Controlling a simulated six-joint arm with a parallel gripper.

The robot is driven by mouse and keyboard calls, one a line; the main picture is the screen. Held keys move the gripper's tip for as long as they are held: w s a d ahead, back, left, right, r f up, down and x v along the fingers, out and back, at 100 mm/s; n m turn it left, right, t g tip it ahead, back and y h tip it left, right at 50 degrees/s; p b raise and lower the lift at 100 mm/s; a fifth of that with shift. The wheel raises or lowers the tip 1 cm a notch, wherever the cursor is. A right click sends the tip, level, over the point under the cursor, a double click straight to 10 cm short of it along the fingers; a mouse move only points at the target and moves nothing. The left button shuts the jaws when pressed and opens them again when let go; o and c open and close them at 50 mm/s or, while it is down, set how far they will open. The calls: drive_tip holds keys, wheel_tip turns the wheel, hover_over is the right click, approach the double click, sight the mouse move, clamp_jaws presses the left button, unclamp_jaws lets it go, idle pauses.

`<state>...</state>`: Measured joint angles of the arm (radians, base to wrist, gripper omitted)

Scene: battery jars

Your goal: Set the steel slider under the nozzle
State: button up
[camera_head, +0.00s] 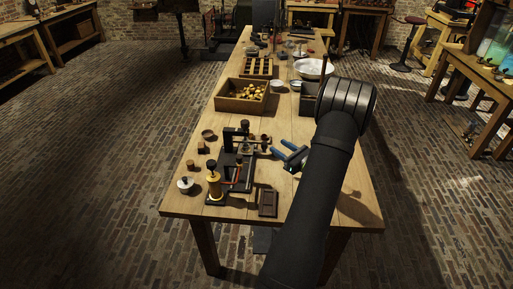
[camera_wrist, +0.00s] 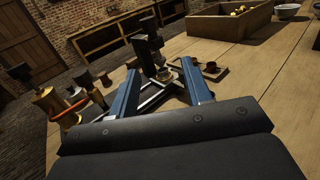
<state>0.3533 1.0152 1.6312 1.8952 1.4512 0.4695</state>
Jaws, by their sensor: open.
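My gripper (camera_head: 277,146) is open, its two blue fingers reaching left over the table toward a black bench device (camera_head: 232,160). In the wrist view, my gripper (camera_wrist: 159,68) has the device's black upright (camera_wrist: 147,48) beyond and between its fingertips. A small pale metal and brass part (camera_wrist: 165,74) sits low at that upright, between the fingers as seen; I cannot tell whether it is the steel slider. Pale metal bars (camera_wrist: 152,100) show nearer between the fingers. The jaws hold nothing that I can see. I cannot make out the nozzle for certain.
A brass cylinder with a dark knob (camera_head: 214,187) stands left of the device's base. A wooden crate (camera_head: 229,103) with yellow pieces and a white bowl (camera_head: 314,68) stand farther back.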

sight(266, 147)
drive_tip(key=s+d+f+m+t+h, duration=0.1)
drive_tip(key=f, duration=0.1)
drive_tip(key=s+f+m+t+h, duration=0.1)
drive_tip(key=f, duration=0.2)
drive_tip(key=s+d+f+m+t+h, duration=0.1)
drive_tip(key=s+f+h, duration=0.1)
drive_tip(key=shift+s+d+f, duration=0.1)
drive_tip(key=shift+d+f, duration=0.15)
drive_tip(key=shift+d, duration=0.05)
drive_tip(key=x, duration=1.7)
drive_tip(key=shift+f, duration=0.1)
clamp_jaws()
